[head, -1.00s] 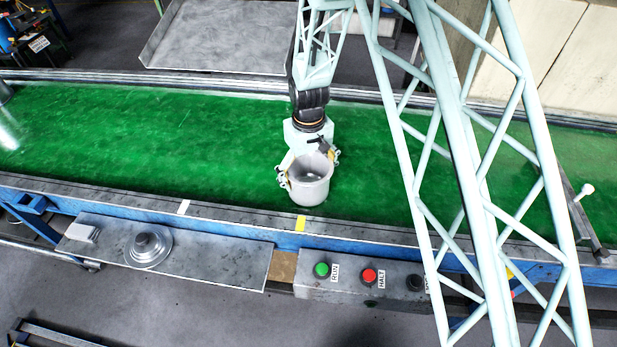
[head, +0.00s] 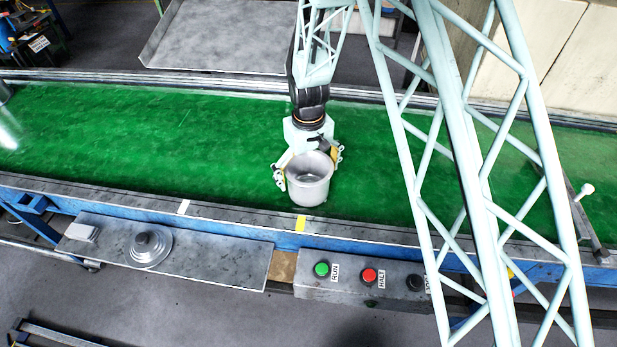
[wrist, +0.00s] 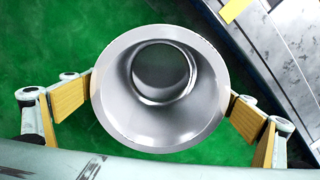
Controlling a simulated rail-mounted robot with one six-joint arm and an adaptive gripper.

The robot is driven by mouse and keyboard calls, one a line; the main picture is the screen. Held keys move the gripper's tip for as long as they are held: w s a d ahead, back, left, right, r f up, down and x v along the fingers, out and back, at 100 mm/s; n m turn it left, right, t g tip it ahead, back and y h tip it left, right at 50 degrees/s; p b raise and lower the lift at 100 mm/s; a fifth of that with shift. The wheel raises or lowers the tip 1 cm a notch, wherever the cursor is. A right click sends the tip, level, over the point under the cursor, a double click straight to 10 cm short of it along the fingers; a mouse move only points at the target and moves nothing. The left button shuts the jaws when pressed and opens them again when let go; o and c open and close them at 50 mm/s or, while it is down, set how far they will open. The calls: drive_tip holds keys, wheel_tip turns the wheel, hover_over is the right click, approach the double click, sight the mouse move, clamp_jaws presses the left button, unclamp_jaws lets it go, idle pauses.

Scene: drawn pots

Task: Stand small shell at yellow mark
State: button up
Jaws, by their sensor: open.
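The small shell (head: 309,189), a grey metal pot with an open top, stands upright on the green belt, just behind the yellow mark (head: 300,224) on the near rail. In the wrist view I look down into the shell (wrist: 118,112). My gripper (head: 308,164) is open, with one finger on either side of the shell.
A white mark (head: 183,207) lies on the rail to the left. A silver lid with a dark knob (head: 148,246) lies on the near side shelf. A control box (head: 345,283) with buttons sits in front. The green belt (head: 150,140) is clear to the left.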

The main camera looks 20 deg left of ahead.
wheel_tip(320, 180, up, 12)
drive_tip(key=shift+f+b, duration=0.25)
drive_tip(key=shift+b, duration=0.15)
idle(0.4)
idle(0.6)
idle(0.3)
